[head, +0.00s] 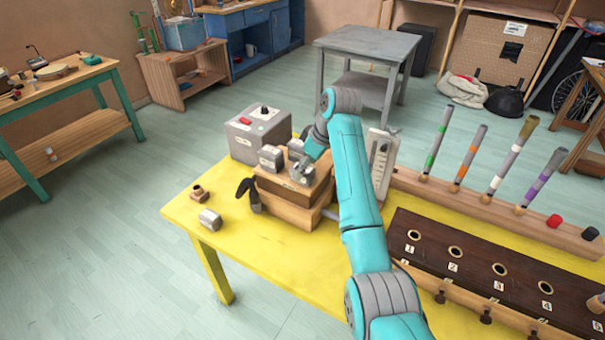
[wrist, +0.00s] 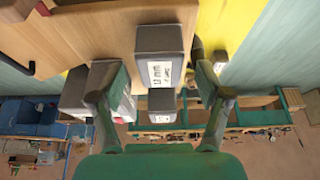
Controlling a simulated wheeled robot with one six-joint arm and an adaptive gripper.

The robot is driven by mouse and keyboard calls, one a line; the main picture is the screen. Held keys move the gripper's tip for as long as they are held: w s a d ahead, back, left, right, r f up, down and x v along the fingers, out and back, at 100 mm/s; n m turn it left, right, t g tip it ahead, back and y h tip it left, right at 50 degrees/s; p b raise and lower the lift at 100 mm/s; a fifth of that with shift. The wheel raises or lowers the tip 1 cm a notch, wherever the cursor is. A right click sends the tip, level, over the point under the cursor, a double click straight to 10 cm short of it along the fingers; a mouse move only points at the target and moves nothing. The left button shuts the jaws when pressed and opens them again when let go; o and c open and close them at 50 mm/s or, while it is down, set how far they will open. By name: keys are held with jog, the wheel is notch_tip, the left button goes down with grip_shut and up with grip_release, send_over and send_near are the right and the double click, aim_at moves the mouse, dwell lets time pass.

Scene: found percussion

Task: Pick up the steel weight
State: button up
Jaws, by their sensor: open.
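Several small grey metal blocks sit on the wooden box on the yellow table; one grey block (head: 270,157) is at its left edge. In the wrist view a dark grey block with a white label (wrist: 160,52) stands between and beyond my fingers, and a second labelled grey block (wrist: 162,104) is past it. I cannot tell which is the steel weight. Another grey metal piece (head: 210,219) lies on the table's left corner. My gripper (wrist: 158,80) is open, with nothing seen held.
A small brown fitting (head: 198,192) and a black-handled thing (head: 249,192) are at the left. A rack with striped sticks (head: 480,205) and a numbered dark board (head: 470,262) fill the right side.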

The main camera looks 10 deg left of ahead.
jog(key=shift+x, duration=1.35)
grip_shut()
